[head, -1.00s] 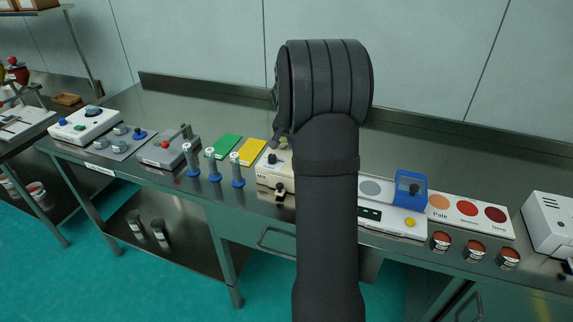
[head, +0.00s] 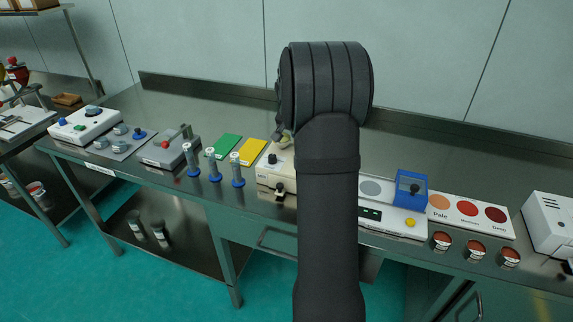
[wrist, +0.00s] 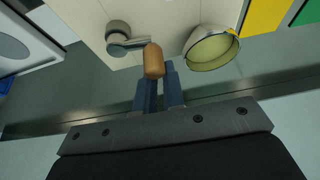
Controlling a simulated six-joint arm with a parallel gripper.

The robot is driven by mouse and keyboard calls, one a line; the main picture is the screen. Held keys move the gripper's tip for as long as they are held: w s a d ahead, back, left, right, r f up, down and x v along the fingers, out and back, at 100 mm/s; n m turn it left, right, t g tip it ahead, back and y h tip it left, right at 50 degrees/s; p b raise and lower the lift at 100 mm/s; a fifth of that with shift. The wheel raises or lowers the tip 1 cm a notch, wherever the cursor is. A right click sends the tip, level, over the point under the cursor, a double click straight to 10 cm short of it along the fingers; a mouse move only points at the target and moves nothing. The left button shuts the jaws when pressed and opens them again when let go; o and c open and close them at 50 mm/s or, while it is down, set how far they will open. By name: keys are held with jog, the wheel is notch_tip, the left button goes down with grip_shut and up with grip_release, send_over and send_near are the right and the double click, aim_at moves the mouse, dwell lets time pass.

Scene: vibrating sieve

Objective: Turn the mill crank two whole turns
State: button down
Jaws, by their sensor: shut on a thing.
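The mill is a cream box (head: 266,177), partly hidden behind my arm in the head view. In the wrist view its cream top (wrist: 88,18) shows, with a grey crank arm (wrist: 125,42) on a round hub and a tan wooden knob (wrist: 154,62) at the crank's end. My gripper (wrist: 160,78) has its two blue-grey fingers at the knob and is shut on it. The crank points right from its hub in the wrist view. A round metal cup with a yellowish inside (wrist: 212,52) sits on the mill beside the knob. In the head view my gripper is hidden behind my arm.
A yellow card (head: 252,152) and a green card (head: 227,146) lie left of the mill. Several blue-based vials (head: 237,170) stand near the front edge. A blue frame (head: 411,189) stands on a white device to the right. Bare bench lies behind.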

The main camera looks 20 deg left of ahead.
jog(key=shift+w+d+f, duration=0.2)
jog(key=shift+w+d, duration=0.2)
jog(key=shift+d, duration=0.1)
jog(key=shift+s, duration=0.1)
jog(key=shift+s+a, duration=0.15)
dwell(0.6)
jog(key=c, duration=1.2)
grip_release()
jog(key=shift+c, duration=0.2)
